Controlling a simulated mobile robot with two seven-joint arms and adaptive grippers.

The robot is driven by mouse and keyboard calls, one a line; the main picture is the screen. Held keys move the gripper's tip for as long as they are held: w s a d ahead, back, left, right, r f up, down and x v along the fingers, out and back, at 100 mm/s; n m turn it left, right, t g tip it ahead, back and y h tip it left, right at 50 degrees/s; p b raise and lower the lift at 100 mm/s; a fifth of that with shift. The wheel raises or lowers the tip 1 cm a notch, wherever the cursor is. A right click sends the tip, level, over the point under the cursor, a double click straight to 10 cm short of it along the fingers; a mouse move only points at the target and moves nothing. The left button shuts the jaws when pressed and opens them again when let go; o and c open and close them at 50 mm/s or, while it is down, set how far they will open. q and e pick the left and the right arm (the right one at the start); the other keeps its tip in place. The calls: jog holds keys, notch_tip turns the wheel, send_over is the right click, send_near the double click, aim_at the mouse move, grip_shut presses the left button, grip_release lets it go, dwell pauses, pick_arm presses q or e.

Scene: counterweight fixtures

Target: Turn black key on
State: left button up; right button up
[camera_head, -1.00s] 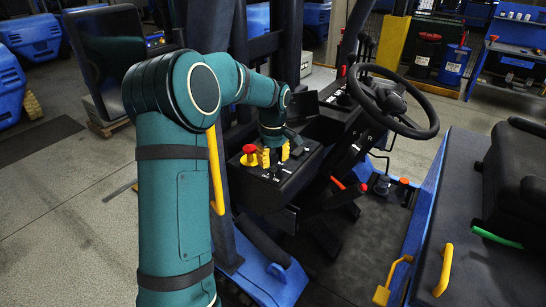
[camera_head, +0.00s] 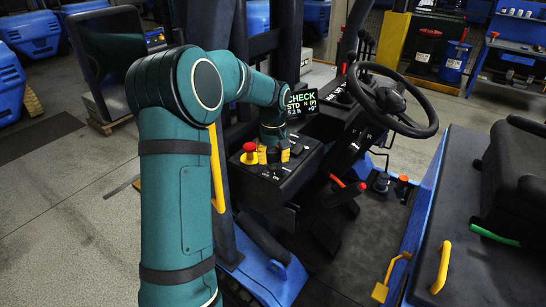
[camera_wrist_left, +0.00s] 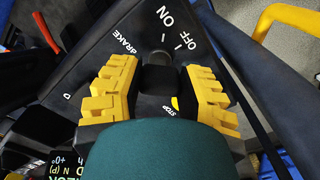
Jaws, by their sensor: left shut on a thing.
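The black key (camera_wrist_left: 159,76) sits on the dark control panel (camera_wrist_left: 215,50), between the yellow fingers of my left gripper (camera_wrist_left: 160,90) in the left wrist view. The gripper is shut on the key. The panel has white ON and OFF labels above the key, and the key's top end is near the ON mark. In the head view my left gripper (camera_head: 273,155) is over the panel, with the key mostly hidden between its fingers. A small display (camera_head: 301,103) behind the wrist is lit and reads CHECK. My right gripper does not show.
A red-topped stop button (camera_head: 249,150) with a yellow base stands just left of the gripper. The steering wheel (camera_head: 392,101) is to the right, with red-tipped levers (camera_head: 338,182) below it. A yellow rail (camera_head: 216,170) rises beside my arm.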

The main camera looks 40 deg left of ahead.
aim_at(273, 154)
pick_arm(q)
jog(key=shift+f, duration=0.1)
jog(key=o, duration=1.2)
notch_tip(273, 154, up, 12)
jog(key=shift+r, duration=0.1)
